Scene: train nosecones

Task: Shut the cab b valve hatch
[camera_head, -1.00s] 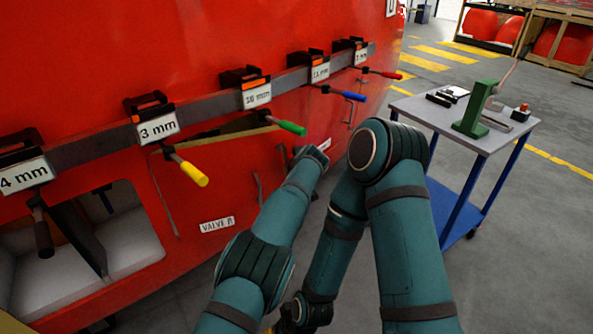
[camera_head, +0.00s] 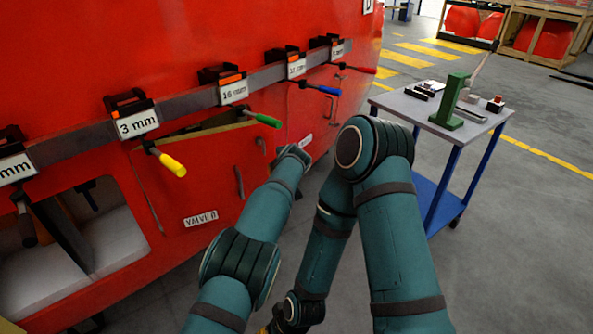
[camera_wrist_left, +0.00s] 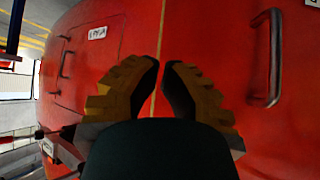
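The valve B hatch is a red panel with the "VALVE B" label (camera_head: 201,218) on the red nosecone in the head view. Its slanted top edge (camera_head: 205,132) stands out from the shell with a dark gap, so it looks ajar. My left arm reaches to the right of the label; its gripper is hidden there behind the wrist. In the left wrist view the left gripper (camera_wrist_left: 160,64) has its fingertips almost together, with nothing between them, facing red shell with a seam. A metal handle (camera_wrist_left: 274,58) is to their right. Only a yellow bit of my right gripper may show at the bottom edge.
Clamps with coloured handles, such as the yellow handle (camera_head: 172,165) and green handle (camera_head: 268,120), stick out from the rail above. An open compartment (camera_head: 110,250) is at lower left. A wheeled cart (camera_head: 400,105) stands right. Floor is clear between.

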